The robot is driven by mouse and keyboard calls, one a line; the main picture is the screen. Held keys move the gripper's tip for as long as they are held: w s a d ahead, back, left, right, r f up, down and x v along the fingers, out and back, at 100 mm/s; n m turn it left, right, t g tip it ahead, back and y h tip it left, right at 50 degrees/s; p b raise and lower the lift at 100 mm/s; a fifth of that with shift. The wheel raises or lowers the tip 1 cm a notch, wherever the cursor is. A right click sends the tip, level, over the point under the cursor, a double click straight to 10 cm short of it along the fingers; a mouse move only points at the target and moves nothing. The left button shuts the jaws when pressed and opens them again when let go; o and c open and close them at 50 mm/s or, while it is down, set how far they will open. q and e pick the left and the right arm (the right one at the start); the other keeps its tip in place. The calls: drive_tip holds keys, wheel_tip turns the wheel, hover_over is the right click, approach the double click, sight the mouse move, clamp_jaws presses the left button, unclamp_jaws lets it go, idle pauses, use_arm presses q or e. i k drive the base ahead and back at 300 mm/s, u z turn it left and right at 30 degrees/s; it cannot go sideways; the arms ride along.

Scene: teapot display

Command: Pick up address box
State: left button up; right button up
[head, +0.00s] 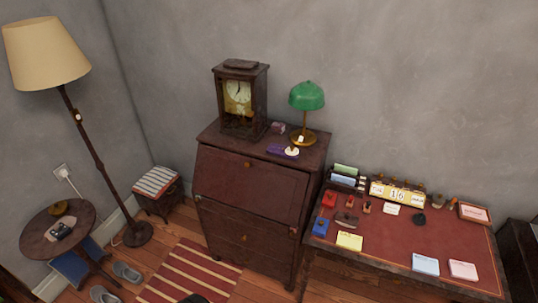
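No thing in the head view is clearly marked as the address box. A small reddish box with a pale top (474,212) lies at the right back of the desk (385,250) and may be it, but its label is too small to read. A dark holder with green and blue cards (345,178) stands at the desk's left back. Neither of my grippers shows in the head view.
A brown bureau (250,185) with a clock (240,98) and a green lamp (306,97) stands left of the desk. A calendar (397,192), a stamp and coloured note pads lie on the desk. A floor lamp (90,145), round table (38,240) and stool (157,190) are at left.

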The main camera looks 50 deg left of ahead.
sight(273, 149)
drive_tip(key=u, duration=1.8)
